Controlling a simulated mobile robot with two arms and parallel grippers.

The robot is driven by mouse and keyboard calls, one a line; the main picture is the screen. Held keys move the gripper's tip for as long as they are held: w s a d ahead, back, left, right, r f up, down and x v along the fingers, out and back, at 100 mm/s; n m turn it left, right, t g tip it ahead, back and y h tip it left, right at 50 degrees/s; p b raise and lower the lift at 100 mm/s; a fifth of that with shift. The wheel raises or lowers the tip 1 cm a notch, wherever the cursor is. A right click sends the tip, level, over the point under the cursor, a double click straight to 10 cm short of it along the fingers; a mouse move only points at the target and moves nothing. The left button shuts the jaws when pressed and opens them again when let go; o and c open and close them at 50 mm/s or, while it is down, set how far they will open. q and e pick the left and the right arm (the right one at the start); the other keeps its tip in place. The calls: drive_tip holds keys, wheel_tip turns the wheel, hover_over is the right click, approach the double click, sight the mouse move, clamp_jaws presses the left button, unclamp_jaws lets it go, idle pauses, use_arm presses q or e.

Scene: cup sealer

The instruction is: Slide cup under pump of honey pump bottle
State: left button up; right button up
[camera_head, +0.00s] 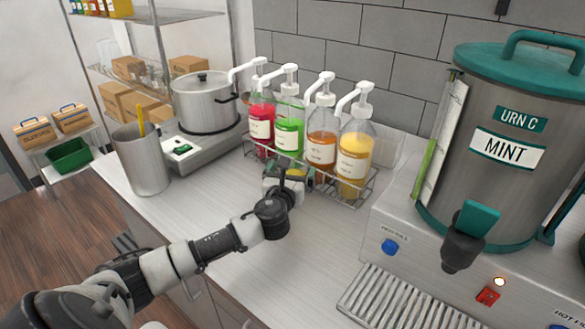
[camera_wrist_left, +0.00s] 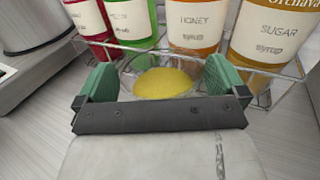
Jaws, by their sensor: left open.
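The honey pump bottle (camera_head: 321,140) is the amber one, third from the left in a wire rack; its HONEY label (camera_wrist_left: 197,25) reads clearly in the left wrist view. A clear cup with yellow contents (camera_wrist_left: 165,82) stands in front of the rack, near the green and honey bottles. My left gripper (camera_head: 288,183) is low at the rack's front. In the left wrist view its green fingers (camera_wrist_left: 163,78) are open, one on each side of the cup. In the head view the gripper largely hides the cup. My right gripper is not in view.
The wire rack (camera_head: 359,197) also holds red, green and yellow sugar (camera_head: 355,158) syrup bottles. A scale with a pot (camera_head: 205,103) and a metal container (camera_head: 142,163) stand left. The mint urn (camera_head: 490,140) stands right. The counter in front is clear.

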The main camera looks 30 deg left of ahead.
use_arm(q)
drive_tip(key=shift+w+a, duration=0.15)
drive_tip(key=shift+w, duration=0.35)
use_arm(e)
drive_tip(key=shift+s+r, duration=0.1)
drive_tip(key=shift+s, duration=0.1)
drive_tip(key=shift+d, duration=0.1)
use_arm(q)
drive_tip(key=c, duration=0.9)
drive_tip(key=shift+w+d+p, duration=0.1)
drive_tip(key=shift+d+p, duration=0.3)
drive_tip(key=shift+d, duration=1)
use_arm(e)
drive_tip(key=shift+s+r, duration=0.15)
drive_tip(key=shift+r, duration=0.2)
use_arm(q)
drive_tip(key=o, duration=0.9)
